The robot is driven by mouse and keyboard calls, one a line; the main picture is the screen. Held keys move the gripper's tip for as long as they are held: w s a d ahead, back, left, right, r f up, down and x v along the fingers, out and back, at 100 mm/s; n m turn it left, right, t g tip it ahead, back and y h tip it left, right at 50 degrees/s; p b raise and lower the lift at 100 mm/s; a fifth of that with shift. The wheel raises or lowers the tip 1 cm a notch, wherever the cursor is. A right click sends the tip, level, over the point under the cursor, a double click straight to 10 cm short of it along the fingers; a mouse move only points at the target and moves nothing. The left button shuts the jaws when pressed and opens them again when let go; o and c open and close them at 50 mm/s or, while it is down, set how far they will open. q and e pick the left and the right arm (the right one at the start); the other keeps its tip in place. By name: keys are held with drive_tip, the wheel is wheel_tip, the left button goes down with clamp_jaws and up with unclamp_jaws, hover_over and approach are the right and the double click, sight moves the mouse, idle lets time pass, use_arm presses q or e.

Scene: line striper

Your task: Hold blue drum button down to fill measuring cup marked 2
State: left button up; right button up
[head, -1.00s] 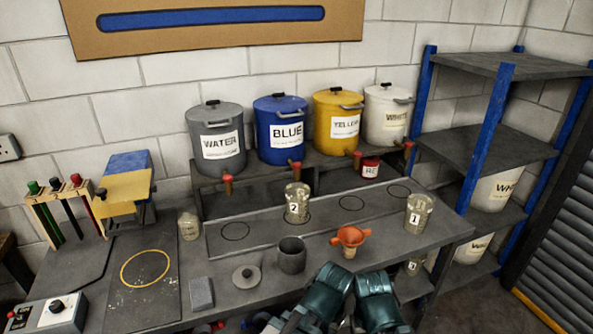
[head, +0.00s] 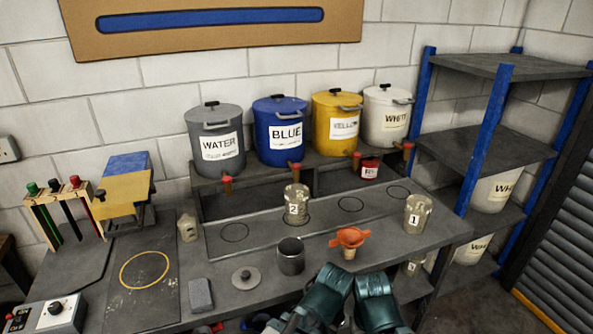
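The blue drum (head: 281,129) labelled BLUE stands on the raised shelf between the grey WATER drum and the yellow drum. Its red-tipped tap button (head: 295,167) sticks out at its lower front. The clear measuring cup marked 2 (head: 296,207) stands upright on the bench under that tap; I cannot make out any liquid level in it. Two teal arm segments of mine come in at the bottom centre, short of the cup and the drums. My gripper fingers do not show, so neither gripper's state can be seen.
A cup marked 1 (head: 417,211) stands to the right. An orange funnel (head: 350,238), a dark grey pot (head: 290,256) and a round lid (head: 245,278) lie in front. Grey WATER (head: 216,140), yellow (head: 338,122) and white (head: 387,115) drums flank the blue one. Blue-posted shelving (head: 494,137) stands right.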

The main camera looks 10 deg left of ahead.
use_arm(q)
clamp_jaws()
idle(1.7)
